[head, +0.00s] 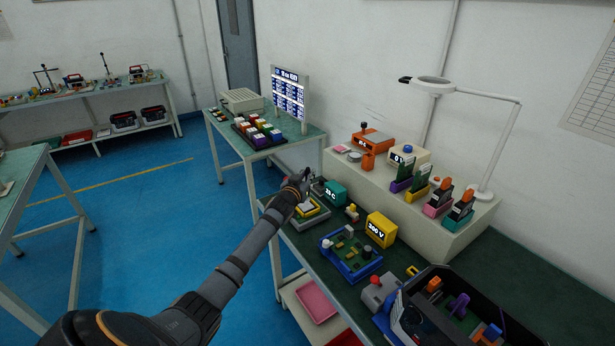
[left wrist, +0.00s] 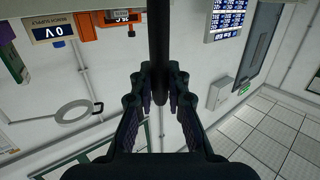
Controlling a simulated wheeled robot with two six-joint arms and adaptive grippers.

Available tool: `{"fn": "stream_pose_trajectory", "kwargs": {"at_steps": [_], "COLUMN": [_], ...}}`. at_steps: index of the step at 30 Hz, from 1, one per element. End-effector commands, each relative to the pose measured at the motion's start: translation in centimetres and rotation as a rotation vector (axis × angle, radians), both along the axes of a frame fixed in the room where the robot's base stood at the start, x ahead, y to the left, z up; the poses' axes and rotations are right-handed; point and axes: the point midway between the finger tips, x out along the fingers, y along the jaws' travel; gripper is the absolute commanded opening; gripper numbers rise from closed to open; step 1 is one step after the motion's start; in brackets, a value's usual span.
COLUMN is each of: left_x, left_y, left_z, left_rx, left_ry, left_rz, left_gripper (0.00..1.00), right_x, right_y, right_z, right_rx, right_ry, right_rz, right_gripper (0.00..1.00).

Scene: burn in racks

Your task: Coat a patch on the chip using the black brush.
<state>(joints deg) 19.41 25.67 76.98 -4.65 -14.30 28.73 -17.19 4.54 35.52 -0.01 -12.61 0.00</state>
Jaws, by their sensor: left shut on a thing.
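My left gripper (head: 299,184) reaches in over the far left end of the dark green bench. In the left wrist view my left gripper (left wrist: 160,82) is shut on a thin black rod, which looks like the handle of the black brush (left wrist: 158,32). The brush's tip is not visible. The chip is too small or hidden to make out for certain. My right gripper is not in view.
A teal display box (head: 334,192) stands just right of the gripper. A yellow 250 V box (head: 381,229) and a blue-edged board (head: 350,255) stand nearer. A raised beige shelf (head: 432,222) holds coloured racks and a lamp (head: 436,86). A black bin (head: 460,310) fills the front.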

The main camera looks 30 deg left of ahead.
Motion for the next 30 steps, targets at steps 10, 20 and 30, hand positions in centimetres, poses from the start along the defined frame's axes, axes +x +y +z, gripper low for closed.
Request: {"fn": "stream_pose_trajectory", "kwargs": {"at_steps": [10,20,30], "left_x": [0.0,0.0,0.0], "left_y": [0.0,0.0,0.0], "left_z": [0.5,3.2,3.0], "left_rx": [0.000,0.000,0.000], "left_ry": [0.000,0.000,0.000], "left_rz": [0.000,0.000,0.000], "left_gripper": [0.00,0.00,0.00], "right_x": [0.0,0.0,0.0], "right_y": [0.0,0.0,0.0], "right_z": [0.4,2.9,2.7], "right_rx": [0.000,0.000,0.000], "right_ry": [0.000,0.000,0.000], "right_rz": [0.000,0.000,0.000], "right_gripper": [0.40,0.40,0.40]}}
